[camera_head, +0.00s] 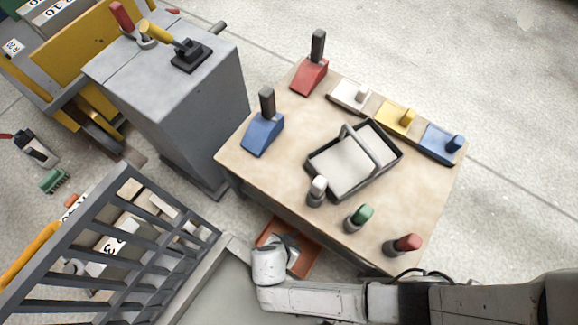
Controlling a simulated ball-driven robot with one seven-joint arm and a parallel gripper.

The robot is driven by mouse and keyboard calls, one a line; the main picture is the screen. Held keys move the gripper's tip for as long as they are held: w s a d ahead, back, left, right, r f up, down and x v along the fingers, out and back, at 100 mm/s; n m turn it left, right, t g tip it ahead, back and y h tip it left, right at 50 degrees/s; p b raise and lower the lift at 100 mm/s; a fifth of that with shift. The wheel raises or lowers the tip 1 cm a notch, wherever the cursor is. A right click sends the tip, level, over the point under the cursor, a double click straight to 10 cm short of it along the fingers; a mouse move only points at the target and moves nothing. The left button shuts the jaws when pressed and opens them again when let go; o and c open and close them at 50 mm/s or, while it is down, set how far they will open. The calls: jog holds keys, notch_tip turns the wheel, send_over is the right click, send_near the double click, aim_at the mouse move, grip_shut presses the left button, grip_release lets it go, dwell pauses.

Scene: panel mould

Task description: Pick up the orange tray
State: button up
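An orange tray (305,263) lies low beside the near-left edge of the table, partly hidden by my arm and the table. Its rim and one corner show, and its inside is mostly covered. My white arm comes in from the lower right and bends down over the tray. My gripper (287,248) seems to be the grey part over the tray's middle. Its fingers are too small and hidden to tell whether they are open or touch the tray.
The wooden table (290,180) holds a grey-black carrier (340,170), several coloured blocks and knobbed pegs. A grey cabinet (190,115) stands to the left. A dark slatted grid frame (130,250) is close at lower left. Open floor lies at upper right.

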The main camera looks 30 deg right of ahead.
grip_shut()
dwell(1.4)
